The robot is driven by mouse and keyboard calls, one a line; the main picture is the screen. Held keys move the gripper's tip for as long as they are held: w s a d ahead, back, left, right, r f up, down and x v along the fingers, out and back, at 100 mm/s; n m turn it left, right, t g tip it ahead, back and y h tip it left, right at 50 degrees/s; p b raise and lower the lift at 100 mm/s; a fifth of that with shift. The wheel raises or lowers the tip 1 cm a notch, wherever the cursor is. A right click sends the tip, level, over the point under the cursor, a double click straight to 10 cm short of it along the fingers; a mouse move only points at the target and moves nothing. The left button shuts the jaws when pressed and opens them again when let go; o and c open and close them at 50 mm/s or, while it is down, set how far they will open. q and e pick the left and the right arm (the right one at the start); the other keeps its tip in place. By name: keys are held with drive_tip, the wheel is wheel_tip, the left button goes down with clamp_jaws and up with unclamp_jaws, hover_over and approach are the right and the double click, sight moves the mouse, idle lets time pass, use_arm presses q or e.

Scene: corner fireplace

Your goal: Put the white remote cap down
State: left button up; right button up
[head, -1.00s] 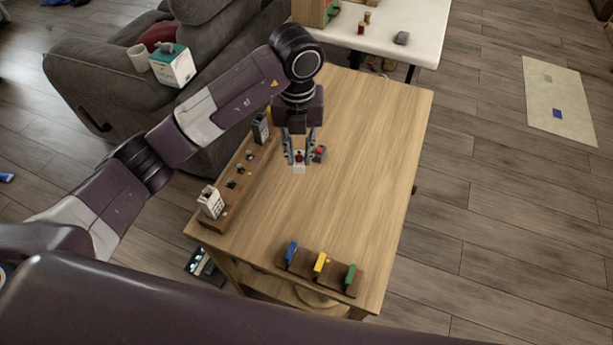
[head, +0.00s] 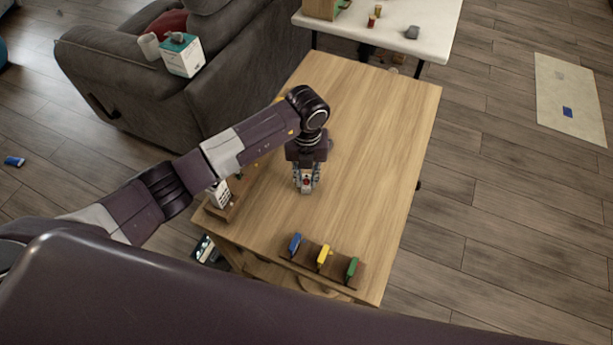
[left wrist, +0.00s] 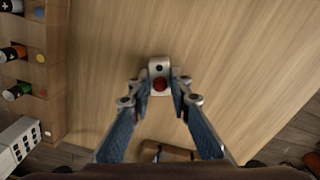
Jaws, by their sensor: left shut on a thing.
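My left gripper (head: 306,186) is shut on the white remote cap, over the middle-left of the wooden table (head: 375,140). In the left wrist view the fingers of the left gripper (left wrist: 160,92) hold the white remote cap (left wrist: 160,68) from both sides. The cap is a small pale piece with a dark spot and a red round spot on its face. It is low over the tabletop; I cannot tell whether it touches. My right gripper is not in view.
A wooden battery rack (left wrist: 48,75) stands left of the gripper, with a white remote body (head: 219,194) at its near end. A dark wooden holder (head: 343,271) with blue, yellow and green pieces stands at the front edge. The table's right side is clear.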

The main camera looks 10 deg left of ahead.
sight(307, 179)
use_arm(q)
drive_tip(key=shift+f, duration=0.1)
drive_tip(key=o, duration=0.9)
drive_tip(key=shift+o, duration=0.2)
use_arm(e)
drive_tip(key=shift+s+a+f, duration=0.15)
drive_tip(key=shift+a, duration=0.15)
use_arm(q)
drive_tip(key=shift+r, duration=0.3)
wheel_tip(307, 179, up, 12)
drive_tip(key=b, duration=0.2)
drive_tip(key=shift+f, duration=0.15)
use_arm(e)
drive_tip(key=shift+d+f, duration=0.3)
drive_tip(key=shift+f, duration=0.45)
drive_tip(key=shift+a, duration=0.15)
